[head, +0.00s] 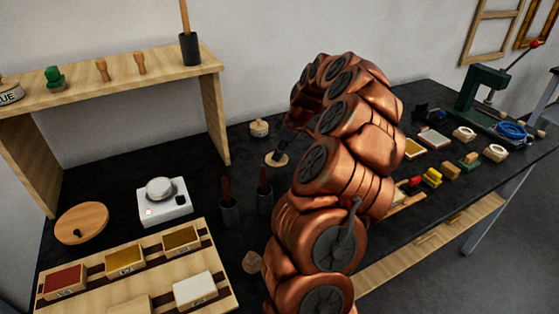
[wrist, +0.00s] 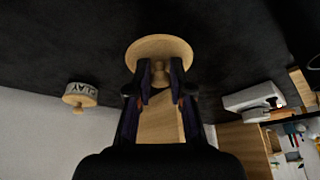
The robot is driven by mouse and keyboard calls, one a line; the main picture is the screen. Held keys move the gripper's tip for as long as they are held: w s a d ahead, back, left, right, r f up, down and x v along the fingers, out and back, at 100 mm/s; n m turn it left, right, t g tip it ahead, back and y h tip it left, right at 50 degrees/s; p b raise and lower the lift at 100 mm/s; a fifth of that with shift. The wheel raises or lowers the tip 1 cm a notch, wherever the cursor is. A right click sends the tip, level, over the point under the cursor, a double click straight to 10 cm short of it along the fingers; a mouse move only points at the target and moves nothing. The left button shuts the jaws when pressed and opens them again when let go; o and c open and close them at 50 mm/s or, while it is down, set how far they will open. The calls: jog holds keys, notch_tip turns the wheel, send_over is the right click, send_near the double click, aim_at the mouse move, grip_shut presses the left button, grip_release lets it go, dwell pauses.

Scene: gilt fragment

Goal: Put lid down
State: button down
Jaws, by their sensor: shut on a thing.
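A pale round wooden lid with a small knob shows in the wrist view (wrist: 158,47) and in the head view (head: 277,160). My gripper (wrist: 160,70) is shut on the lid's knob, with one finger on each side. In the head view my gripper (head: 281,149) points down over the black worktop, left of my copper arm. The lid looks about level; I cannot tell whether it touches the worktop. A small round labelled jar (head: 259,128) with a knobbed top stands behind the lid; it also shows in the wrist view (wrist: 80,95).
A wooden shelf (head: 214,115) stands at the left. Two dark tool cups (head: 229,212) stand in front of the lid. A white scale (head: 164,202), a round wooden board (head: 82,222) and a tray of boxes (head: 215,240) lie left. Several small blocks (head: 432,177) and a green press (head: 482,92) are right.

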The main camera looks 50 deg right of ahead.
aim_at(281, 160)
notch_tip(281, 160, down, 4)
jog(key=shift+r+p, duration=0.1)
jog(key=shift+p, duration=0.45)
jog(key=shift+f, duration=0.2)
jog(key=shift+f, duration=0.15)
jog(key=c, duration=1.1)
grip_release()
jog(key=shift+o, duration=0.2)
jog(key=shift+r, duration=0.25)
jog(key=b+v, duration=0.3)
jog(key=v, duration=0.9)
